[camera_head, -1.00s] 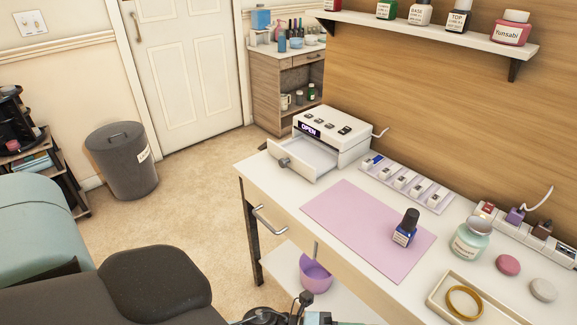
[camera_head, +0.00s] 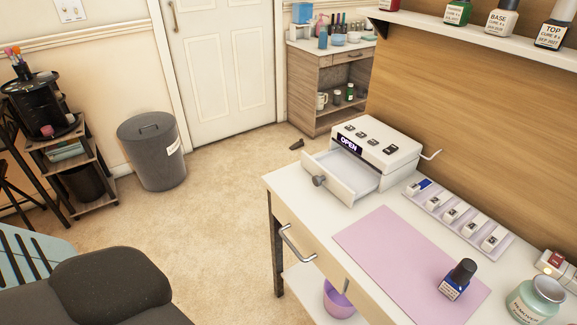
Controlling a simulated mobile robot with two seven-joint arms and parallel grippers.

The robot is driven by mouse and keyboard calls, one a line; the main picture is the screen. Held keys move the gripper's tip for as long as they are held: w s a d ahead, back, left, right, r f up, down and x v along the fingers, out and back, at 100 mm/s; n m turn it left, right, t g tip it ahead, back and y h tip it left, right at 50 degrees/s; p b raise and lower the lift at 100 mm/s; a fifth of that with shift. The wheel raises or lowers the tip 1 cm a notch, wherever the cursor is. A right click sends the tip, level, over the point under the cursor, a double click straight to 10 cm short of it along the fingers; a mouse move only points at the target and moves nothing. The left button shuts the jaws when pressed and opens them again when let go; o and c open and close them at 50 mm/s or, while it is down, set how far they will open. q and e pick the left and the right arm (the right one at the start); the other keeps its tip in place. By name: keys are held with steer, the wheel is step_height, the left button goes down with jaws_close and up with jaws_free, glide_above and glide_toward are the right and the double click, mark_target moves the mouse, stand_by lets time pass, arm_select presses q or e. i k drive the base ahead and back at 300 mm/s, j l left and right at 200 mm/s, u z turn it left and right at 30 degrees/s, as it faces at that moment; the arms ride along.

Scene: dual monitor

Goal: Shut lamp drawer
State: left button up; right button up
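The lamp (camera_head: 377,142) is a white box with buttons on top and a small display reading "OPEN". It stands at the far left corner of the white table. Its drawer (camera_head: 340,177) is pulled out toward the left, with a grey round knob (camera_head: 319,181) on its front. The drawer looks empty. Neither of my grippers shows in the head view.
A pink mat (camera_head: 405,262) with a dark blue polish bottle (camera_head: 457,280) lies in front of the lamp. A tray of swatches (camera_head: 458,217) lies right of it. A grey bin (camera_head: 153,150) and a dark chair (camera_head: 105,285) stand left.

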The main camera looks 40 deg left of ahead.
mark_target(348, 178)
steer(key=i+j+u, duration=0.1)
steer(key=i+u, duration=0.15)
steer(key=u, duration=0.15)
steer(key=i+u, duration=0.4)
steer(key=k+j, duration=0.05)
steer(key=k, duration=0.05)
